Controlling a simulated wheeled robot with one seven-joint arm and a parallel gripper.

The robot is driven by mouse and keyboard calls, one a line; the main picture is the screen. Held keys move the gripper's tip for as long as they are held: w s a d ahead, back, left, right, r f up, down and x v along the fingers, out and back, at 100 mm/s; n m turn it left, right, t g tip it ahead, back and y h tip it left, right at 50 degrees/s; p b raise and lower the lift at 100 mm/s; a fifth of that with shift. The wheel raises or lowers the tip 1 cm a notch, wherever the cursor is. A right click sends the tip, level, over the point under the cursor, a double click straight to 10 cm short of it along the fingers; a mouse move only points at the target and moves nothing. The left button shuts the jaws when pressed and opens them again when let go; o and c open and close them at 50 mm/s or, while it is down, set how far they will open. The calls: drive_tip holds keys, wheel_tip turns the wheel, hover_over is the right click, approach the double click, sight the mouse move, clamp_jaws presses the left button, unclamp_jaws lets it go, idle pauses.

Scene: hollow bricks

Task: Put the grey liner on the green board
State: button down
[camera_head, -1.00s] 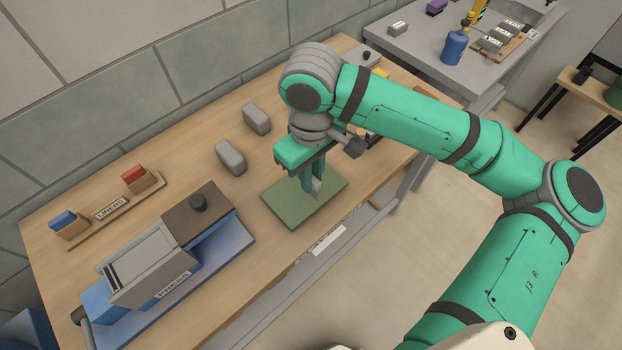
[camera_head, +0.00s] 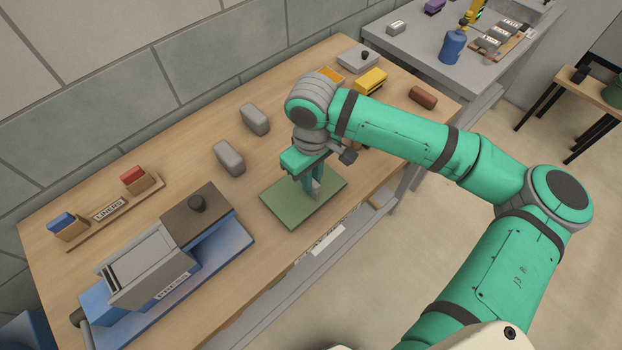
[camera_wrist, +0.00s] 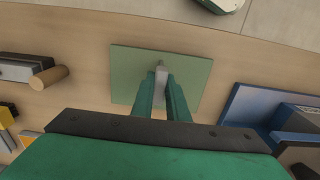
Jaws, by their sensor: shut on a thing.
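The green board (camera_head: 290,207) lies flat on the wooden table near its front edge; it also shows in the wrist view (camera_wrist: 190,66). My gripper (camera_head: 312,188) points down over the right part of the board. Its green fingers are shut on the grey liner (camera_wrist: 161,76), a small narrow grey piece between the fingertips in the wrist view. Most of the liner is hidden by the fingers. I cannot tell whether it touches the board.
A blue press (camera_head: 170,275) stands left of the board. Two grey blocks (camera_head: 229,158) lie behind it. A liner rack (camera_head: 108,210) with red and blue pieces is at far left. Yellow (camera_head: 371,81) and brown (camera_head: 423,97) blocks lie at the back right.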

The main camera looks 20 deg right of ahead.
drive_tip(key=shift+a+f, duration=0.1)
drive_tip(key=shift+f, duration=0.1)
drive_tip(key=c, duration=1.7)
unclamp_jaws()
drive_tip(key=shift+c, duration=0.2)
drive_tip(key=shift+r, duration=0.1)
drive_tip(key=shift+s+r, duration=0.1)
drive_tip(key=shift+r, duration=0.1)
wheel_tip(320, 180, up, 12)
